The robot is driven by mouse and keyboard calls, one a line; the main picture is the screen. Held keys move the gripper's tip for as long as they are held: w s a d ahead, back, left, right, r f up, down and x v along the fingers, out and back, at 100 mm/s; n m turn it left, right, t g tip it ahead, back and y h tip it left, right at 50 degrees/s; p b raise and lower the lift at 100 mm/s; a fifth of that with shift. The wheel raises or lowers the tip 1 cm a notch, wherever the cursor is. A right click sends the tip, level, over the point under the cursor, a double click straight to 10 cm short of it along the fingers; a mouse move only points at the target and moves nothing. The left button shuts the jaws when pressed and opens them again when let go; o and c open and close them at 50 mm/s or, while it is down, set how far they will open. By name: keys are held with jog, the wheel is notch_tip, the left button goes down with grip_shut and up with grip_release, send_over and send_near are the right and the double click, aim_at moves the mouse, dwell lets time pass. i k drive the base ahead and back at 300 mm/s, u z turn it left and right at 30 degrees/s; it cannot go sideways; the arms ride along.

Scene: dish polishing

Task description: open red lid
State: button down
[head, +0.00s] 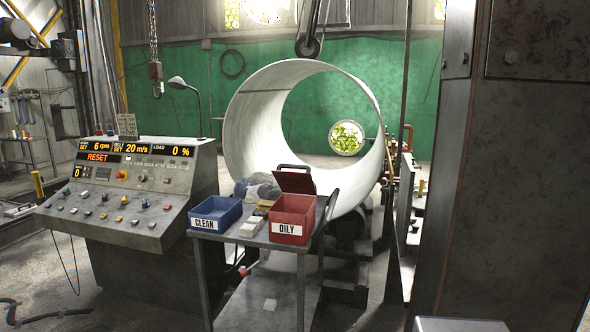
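A red bin labelled OILY (290,229) stands at the right end of a small metal table (200,247). Its dark red lid (295,183) is tilted up at the back of the bin, and a dark handle (291,167) shows at its upper edge. The bin's mouth looks uncovered at the front, though its inside is too small and dark to read. My gripper is not in view, and nothing is seen touching the lid.
A blue bin labelled CLEAN (215,214) stands left of the red bin, with pale blocks (251,227) between them. A control console (125,190) stands at the left. A large pale metal cylinder (250,125) is behind the table. A dark cabinet (515,150) fills the right.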

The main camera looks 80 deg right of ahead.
aim_at(289, 182)
jog(key=z, duration=0.05)
jog(key=i, duration=2.5)
jog(key=u, duration=1.1)
jog(key=k, duration=0.15)
jog(key=z, duration=3.3)
